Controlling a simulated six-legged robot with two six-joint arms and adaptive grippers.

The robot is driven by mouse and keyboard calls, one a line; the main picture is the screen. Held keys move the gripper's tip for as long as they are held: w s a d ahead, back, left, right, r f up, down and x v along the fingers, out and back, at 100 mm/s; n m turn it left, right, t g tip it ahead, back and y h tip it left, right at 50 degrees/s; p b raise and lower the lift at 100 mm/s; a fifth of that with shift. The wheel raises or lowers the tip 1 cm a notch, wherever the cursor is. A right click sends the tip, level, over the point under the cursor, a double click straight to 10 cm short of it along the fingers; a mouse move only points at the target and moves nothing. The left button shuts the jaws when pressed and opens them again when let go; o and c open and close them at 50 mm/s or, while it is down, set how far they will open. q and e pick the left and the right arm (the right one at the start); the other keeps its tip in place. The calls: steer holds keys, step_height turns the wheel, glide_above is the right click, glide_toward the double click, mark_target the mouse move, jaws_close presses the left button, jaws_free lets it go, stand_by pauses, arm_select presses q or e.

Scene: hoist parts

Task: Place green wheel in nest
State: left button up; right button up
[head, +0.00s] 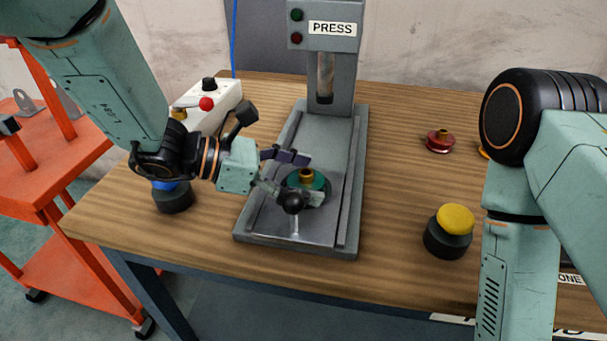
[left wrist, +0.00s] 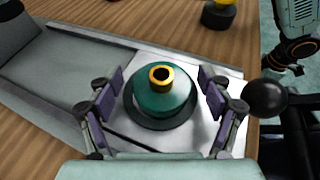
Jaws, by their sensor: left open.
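The green wheel (head: 318,181), with a brass hub, is at the front of the grey press bed. In the left wrist view the wheel (left wrist: 163,97) sits within the dark round nest (left wrist: 137,117), whose rim shows around it. I cannot tell whether it is fully down. My left gripper (head: 305,178) is open, coming in from the left. Its fingers (left wrist: 165,98) stand on either side of the wheel, with visible gaps between pads and wheel. My right arm shows at the right, but its gripper is out of frame.
A black ball knob (head: 292,203) stands close in front of the wheel. The press column (head: 330,75) rises behind. A yellow-topped button (head: 455,219) and a red wheel (head: 439,141) are to the right. A white control box (head: 225,95) is behind my left wrist.

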arm_select(q)
steer(key=shift+r, duration=0.2)
steer(key=shift+a+r, duration=0.15)
steer(key=p+v, duration=0.3)
steer(key=v, duration=0.7)
steer(key=shift+r, duration=0.15)
steer(key=shift+s+a+r, duration=0.15)
steer(key=shift+a+r, duration=0.05)
steer(key=shift+a, duration=0.5)
steer(key=shift+c, duration=0.3)
